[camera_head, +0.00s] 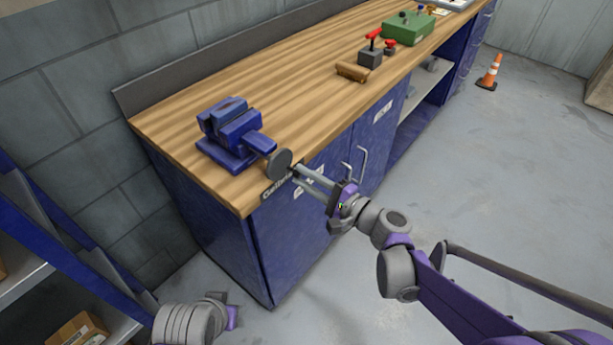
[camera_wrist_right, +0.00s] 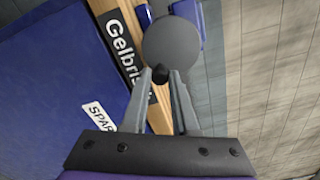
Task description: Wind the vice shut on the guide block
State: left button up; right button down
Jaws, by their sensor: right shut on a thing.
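The blue vice (camera_head: 232,128) stands on the near left end of the wooden workbench. Its grey round handwheel (camera_head: 279,163) faces the front edge; it also fills the top middle of the right wrist view (camera_wrist_right: 172,45). A small dark knob (camera_wrist_right: 160,74) sits at the wheel's lower rim. My right gripper (camera_head: 294,171) is shut on this knob, with its fingers on either side in the right wrist view (camera_wrist_right: 160,78). I cannot make out a guide block between the vice jaws. Part of my left arm shows at the bottom left, without its fingers.
The workbench (camera_head: 300,85) has blue cabinets below. A brown block-like item (camera_head: 353,71), a dark box with a red lever (camera_head: 370,57) and a green box (camera_head: 408,28) stand farther along. An orange cone (camera_head: 490,73) is on the floor. A blue shelf (camera_head: 60,235) stands at left.

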jog(key=m, duration=0.3)
jog(key=shift+s+a+f+b, duration=0.25)
jog(key=shift+s+b, duration=0.1)
jog(key=shift+m, duration=0.3)
jog(key=shift+s+a+f+m+b, duration=0.1)
jog(key=shift+s+a+m+b, duration=0.1)
jog(key=shift+m, duration=0.6)
jog(key=shift+s+a+m+b, duration=0.1)
jog(key=shift+s+m, duration=0.05)
jog(key=shift+m, duration=0.65)
jog(key=shift+s+m, duration=0.15)
jog(key=shift+m, duration=0.45)
jog(key=c, duration=0.8)
grip_release()
